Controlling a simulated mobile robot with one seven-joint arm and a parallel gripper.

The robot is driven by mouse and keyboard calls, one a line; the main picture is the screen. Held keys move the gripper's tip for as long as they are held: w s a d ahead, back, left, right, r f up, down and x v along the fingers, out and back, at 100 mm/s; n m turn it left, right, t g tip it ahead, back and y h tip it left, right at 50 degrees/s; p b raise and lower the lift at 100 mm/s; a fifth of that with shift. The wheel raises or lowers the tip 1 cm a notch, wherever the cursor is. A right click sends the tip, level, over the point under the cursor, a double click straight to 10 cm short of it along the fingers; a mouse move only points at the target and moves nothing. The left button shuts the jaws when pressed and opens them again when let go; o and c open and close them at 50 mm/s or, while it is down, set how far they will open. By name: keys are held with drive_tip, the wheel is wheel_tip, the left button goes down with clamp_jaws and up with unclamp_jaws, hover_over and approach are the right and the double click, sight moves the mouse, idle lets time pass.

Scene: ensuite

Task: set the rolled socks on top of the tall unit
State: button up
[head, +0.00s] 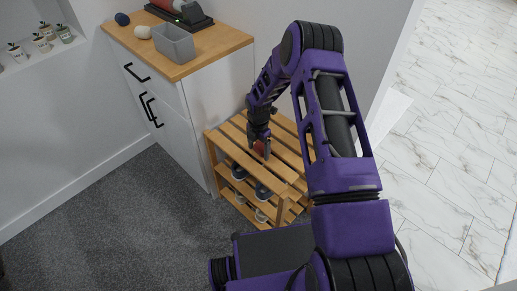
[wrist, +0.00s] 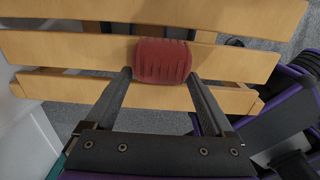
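The rolled socks are a red ribbed roll (wrist: 162,61) on the wooden slats of a low rack; they also show in the head view (head: 259,148), partly hidden by my gripper. My gripper (head: 259,143) points down over the rack. In the wrist view my gripper (wrist: 160,76) has its fingers wide apart, one tip at each side of the socks. I see no clear squeeze on them. The tall unit is a white cabinet with black handles and a wooden top (head: 222,44), left of and behind the rack in the head view.
On the unit's top stand a grey bin (head: 174,44), a white ball-like item (head: 143,32), a dark blue one (head: 122,19) and a dark device (head: 180,14). The top's front right part is bare. The slatted rack (head: 287,169) holds shoes below. Small pots line a left ledge.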

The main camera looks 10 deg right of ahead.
drive_tip(key=shift+o, duration=0.6)
drive_tip(key=shift+r, duration=0.15)
